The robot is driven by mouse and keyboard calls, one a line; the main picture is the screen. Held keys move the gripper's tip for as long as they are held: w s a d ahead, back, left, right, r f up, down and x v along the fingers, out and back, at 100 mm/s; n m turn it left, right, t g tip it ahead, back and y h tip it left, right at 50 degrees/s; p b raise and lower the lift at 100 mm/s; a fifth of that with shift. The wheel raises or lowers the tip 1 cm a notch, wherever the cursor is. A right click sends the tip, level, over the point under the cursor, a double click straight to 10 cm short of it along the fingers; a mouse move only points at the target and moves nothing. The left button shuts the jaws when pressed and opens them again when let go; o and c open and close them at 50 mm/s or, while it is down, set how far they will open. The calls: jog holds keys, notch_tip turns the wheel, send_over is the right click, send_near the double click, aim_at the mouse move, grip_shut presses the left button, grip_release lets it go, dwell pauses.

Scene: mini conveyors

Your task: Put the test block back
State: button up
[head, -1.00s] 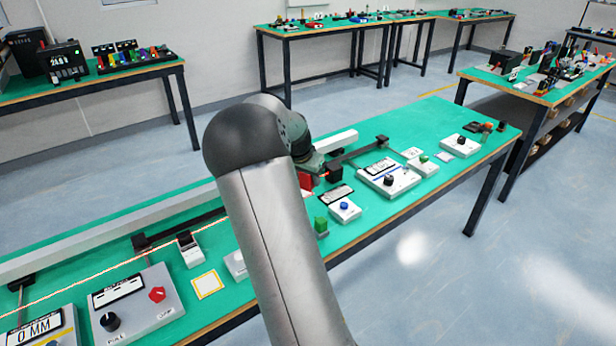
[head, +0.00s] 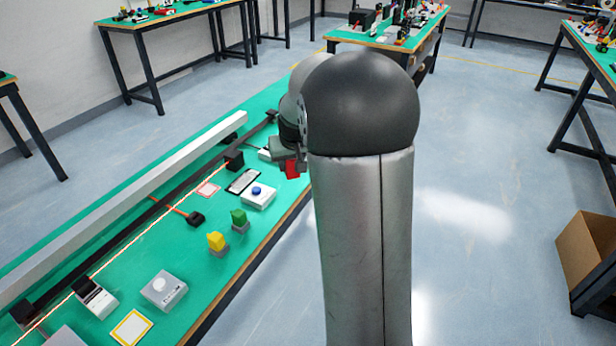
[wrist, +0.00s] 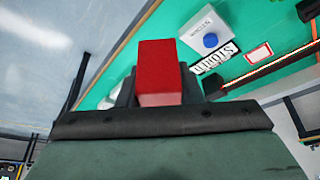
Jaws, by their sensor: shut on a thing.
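A red block (wrist: 158,72), which I take to be the test block, is held between the dark fingers of my gripper (wrist: 158,88) in the wrist view. In the head view the red block (head: 291,169) shows at my gripper (head: 290,160), partly hidden by my arm. They appear to be above the green table (head: 225,265), close to its right edge. A red-outlined white pad (head: 208,189) lies bare on the table, left of my gripper; it also shows in the wrist view (wrist: 259,53).
A blue-button box (head: 258,197) and black-and-white label (head: 242,182) lie near my gripper. A yellow-outlined pad (head: 131,328) is at the front. A long grey rail (head: 120,210) runs along the table.

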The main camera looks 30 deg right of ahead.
send_near(283, 177)
jog(key=shift+w+d+f+p, duration=0.15)
jog(key=shift+w+f+p, duration=0.15)
jog(key=shift+w+f, duration=0.2)
jog(key=shift+w+d+f+p, duration=0.15)
jog(key=shift+w+f+p, duration=0.2)
jog(key=shift+w, duration=0.1)
jog(key=shift+w+f, duration=0.15)
jog(key=shift+f, duration=0.1)
jog(key=shift+w+f, duration=0.1)
jog(key=shift+f, duration=1.45)
jog(key=shift+f, duration=0.2)
jog(key=o, duration=1.1)
jog(key=shift+r, duration=0.1)
